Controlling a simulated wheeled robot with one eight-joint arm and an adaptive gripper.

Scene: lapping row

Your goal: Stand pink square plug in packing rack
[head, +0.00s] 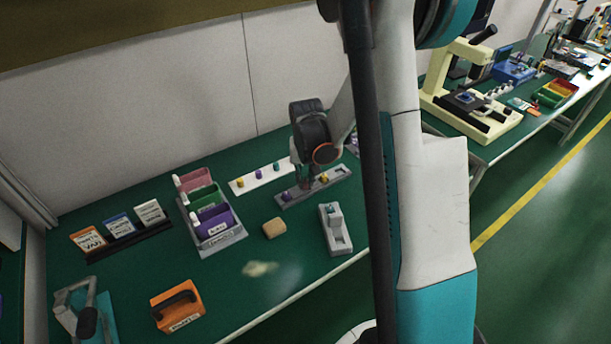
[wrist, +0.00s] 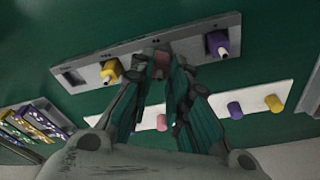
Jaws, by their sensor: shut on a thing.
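The pink square plug (wrist: 161,62) is between my gripper's fingertips (wrist: 162,68) in the wrist view. My gripper (head: 306,184) is shut on it, down over the grey rack (head: 330,183). The plug is at the rack between a yellow plug (wrist: 111,71) and a purple plug (wrist: 218,42); I cannot tell whether it is seated in a slot or just above it. The grey rack (wrist: 192,38) has an empty square recess at its left end in the wrist view. In the head view my gripper hides the pink plug.
A white strip (head: 246,183) with pink, purple and yellow pegs lies behind the grey rack. A tan block (head: 274,228), a grey fixture (head: 334,230) and a holder with coloured bins (head: 225,240) stand nearby. Green tabletop is clear between them.

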